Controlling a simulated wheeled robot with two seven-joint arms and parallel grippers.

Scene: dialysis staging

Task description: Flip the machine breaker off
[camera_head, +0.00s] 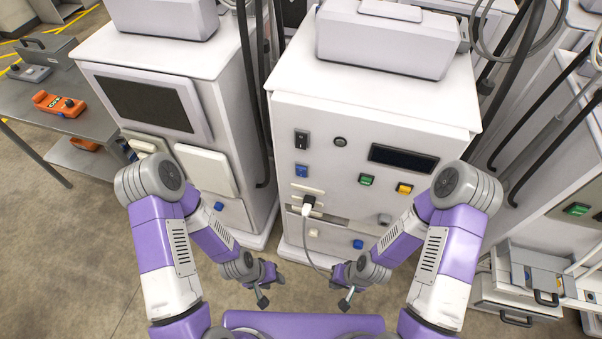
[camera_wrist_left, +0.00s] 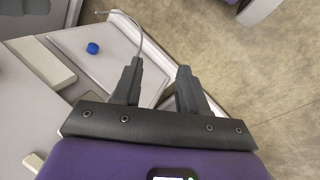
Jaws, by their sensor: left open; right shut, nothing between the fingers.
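The machine (camera_head: 370,150) is a white cabinet in the middle of the head view. Its breaker looks like the small black rocker switch (camera_head: 302,139) at the upper left of the front panel; which way it is set is too small to tell. My left gripper (camera_head: 269,290) is open and empty, low in front of the machine and well below the switch. It also shows in the left wrist view (camera_wrist_left: 158,80), its two dark fingers apart. My right gripper (camera_head: 344,299) is shut and empty, low in front of the machine, to the right of the left one.
The panel also bears a blue button (camera_head: 301,170), a green switch (camera_head: 366,180), a yellow switch (camera_head: 404,189), a dark display (camera_head: 402,159) and a plugged-in cable (camera_head: 308,206). Another white machine (camera_head: 165,110) stands left. A grey cart (camera_head: 50,110) holds an orange device (camera_head: 59,104).

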